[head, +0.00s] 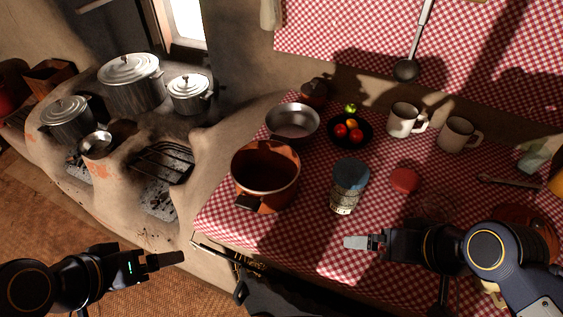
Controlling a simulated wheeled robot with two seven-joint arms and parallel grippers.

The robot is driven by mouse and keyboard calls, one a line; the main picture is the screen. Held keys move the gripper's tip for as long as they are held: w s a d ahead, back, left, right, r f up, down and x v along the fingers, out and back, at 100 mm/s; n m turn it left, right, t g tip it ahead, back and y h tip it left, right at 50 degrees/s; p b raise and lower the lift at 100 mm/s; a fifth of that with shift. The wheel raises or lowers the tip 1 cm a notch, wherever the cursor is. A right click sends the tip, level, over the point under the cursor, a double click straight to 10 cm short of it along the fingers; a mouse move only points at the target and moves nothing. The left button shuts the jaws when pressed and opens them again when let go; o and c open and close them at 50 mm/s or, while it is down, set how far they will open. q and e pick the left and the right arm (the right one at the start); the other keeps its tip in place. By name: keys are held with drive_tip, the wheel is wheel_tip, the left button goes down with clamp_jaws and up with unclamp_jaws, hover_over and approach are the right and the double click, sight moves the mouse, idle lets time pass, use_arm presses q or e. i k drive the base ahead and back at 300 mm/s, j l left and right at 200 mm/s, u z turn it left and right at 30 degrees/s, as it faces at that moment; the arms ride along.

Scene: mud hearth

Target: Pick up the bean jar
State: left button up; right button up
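The bean jar (345,201) stands upright on the red-and-white checked cloth (300,238), near the middle of the counter. It has a blue-grey cover over its top, and pale, speckled contents show lower down. My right gripper (362,242) reaches in from the right, in front of the jar in the picture and apart from it. My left gripper (168,259) is at the lower left, away from the counter top and far from the jar. Its fingers overlap in this view, so their opening is unclear.
A brown clay pot (265,168) stands left of the jar, and a red round object (405,180) lies to its right. Behind are a metal bowl (293,121), a dark fruit bowl (362,142) and two mugs (404,119). The mud stove (207,150) with lidded pots is at left.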

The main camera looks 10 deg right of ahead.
sight(442, 203)
drive_tip(key=z, duration=1.65)
drive_tip(key=k+j, duration=0.1)
drive_tip(key=i+l, duration=0.1)
